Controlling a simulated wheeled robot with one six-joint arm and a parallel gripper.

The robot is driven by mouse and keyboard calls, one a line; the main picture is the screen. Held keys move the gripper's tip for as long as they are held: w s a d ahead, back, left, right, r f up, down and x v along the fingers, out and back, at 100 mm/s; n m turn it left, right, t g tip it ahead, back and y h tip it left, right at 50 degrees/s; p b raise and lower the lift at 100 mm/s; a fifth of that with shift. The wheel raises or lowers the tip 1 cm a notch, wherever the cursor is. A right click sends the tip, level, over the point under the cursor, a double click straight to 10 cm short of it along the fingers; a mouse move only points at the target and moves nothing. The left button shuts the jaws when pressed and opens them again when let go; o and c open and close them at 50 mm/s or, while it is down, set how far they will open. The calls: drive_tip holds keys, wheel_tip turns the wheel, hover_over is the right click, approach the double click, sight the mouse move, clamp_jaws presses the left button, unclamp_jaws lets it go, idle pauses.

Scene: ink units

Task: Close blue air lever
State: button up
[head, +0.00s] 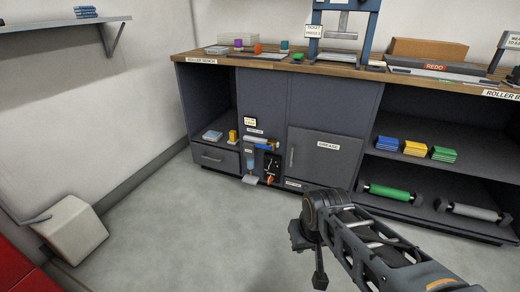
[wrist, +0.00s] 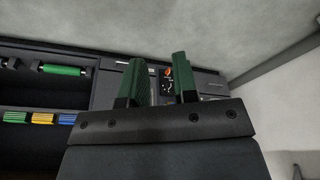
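The air-line unit sits low on the front of the grey bench, in the head view. A pale blue bowl (head: 250,162) hangs below. My gripper (wrist: 158,72) shows in the wrist view with two green fingers apart and nothing between them. It is well away from the unit. The lever cannot be made out in the wrist view.
A black panel with an orange knob (head: 270,179) is right of the bowl, beside the grease cabinet door (head: 325,157). Open shelves at right hold coloured packs (head: 414,149) and a green roller (head: 390,192). A pale block (head: 70,229) stands on the floor at left. The floor between is clear.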

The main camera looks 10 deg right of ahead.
drive_tip(key=p+v, duration=0.1)
drive_tip(key=v, duration=0.1)
drive_tip(key=p+v, duration=0.1)
drive_tip(key=shift+w+r, duration=0.4)
drive_tip(key=shift+r, duration=0.05)
drive_tip(key=c, duration=0.3)
drive_tip(key=shift+r+p, duration=0.2)
drive_tip(key=shift+p, duration=0.15)
drive_tip(key=shift+c, duration=0.8)
drive_tip(key=shift+f, duration=0.15)
clamp_jaws()
